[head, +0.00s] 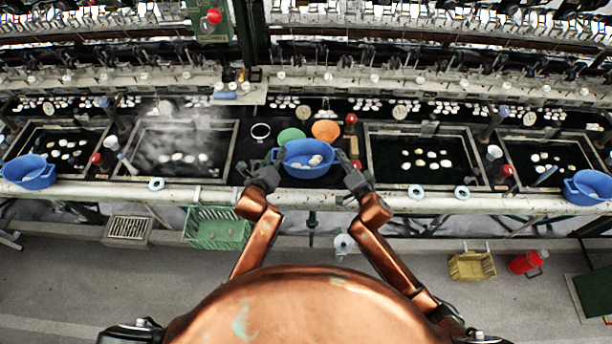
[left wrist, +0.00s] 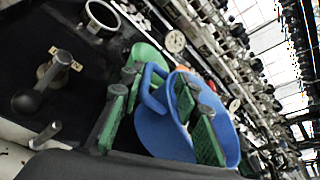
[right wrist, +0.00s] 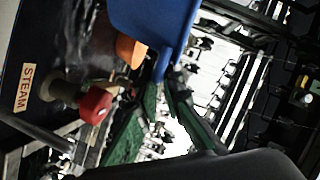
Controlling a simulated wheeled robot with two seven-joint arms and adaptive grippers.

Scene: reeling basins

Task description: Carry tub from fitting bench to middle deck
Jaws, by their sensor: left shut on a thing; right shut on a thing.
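The blue tub (head: 306,158) with a few whitish cocoons in it is between my two grippers, over the dark middle deck (head: 252,150) between two basins. I cannot tell whether it touches the deck. My left gripper (head: 275,158) is shut on the tub's left handle; the blue handle and tub (left wrist: 165,130) show between the green fingers in the left wrist view. My right gripper (head: 344,162) is shut on the tub's right side; the tub (right wrist: 155,22) fills the top of the right wrist view, and its grip point is partly hidden. The fitting bench is not clearly identifiable.
A red knob (head: 355,166) is close to my right gripper. Steaming basin (head: 180,150) left, another basin (head: 425,158) right. Other blue tubs (head: 28,172) (head: 588,187) stand at both ends.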

